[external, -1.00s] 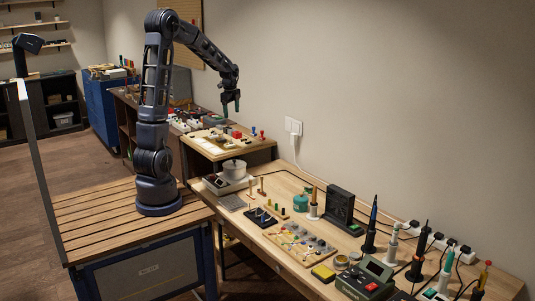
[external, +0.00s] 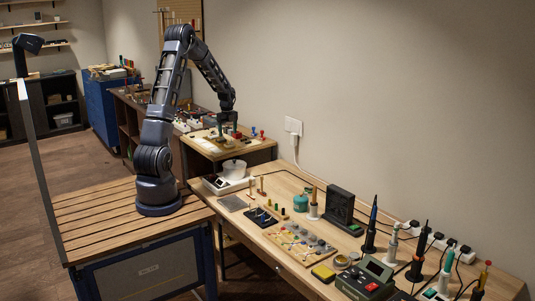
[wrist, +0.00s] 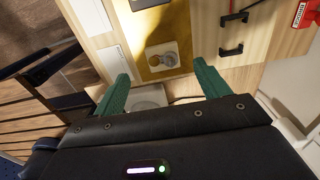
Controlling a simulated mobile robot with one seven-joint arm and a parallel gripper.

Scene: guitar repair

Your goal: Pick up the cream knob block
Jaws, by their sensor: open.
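The cream knob block (wrist: 162,57), a pale square base with a rounded knob, sits on a yellow-brown strip in the wrist view. It lies just beyond and between the fingertips of my gripper (wrist: 161,70). The two green fingers are spread wide, one to each side, with nothing between them. In the external view my gripper (external: 227,130) is low over the raised wooden board (external: 212,154). The knob block is too small to make out there.
Black handles (wrist: 232,50) and a red labelled item (wrist: 305,14) lie to the right in the wrist view. A white pot (external: 234,169) stands in front of the board on the lower bench (external: 290,183), which holds several tools and stands.

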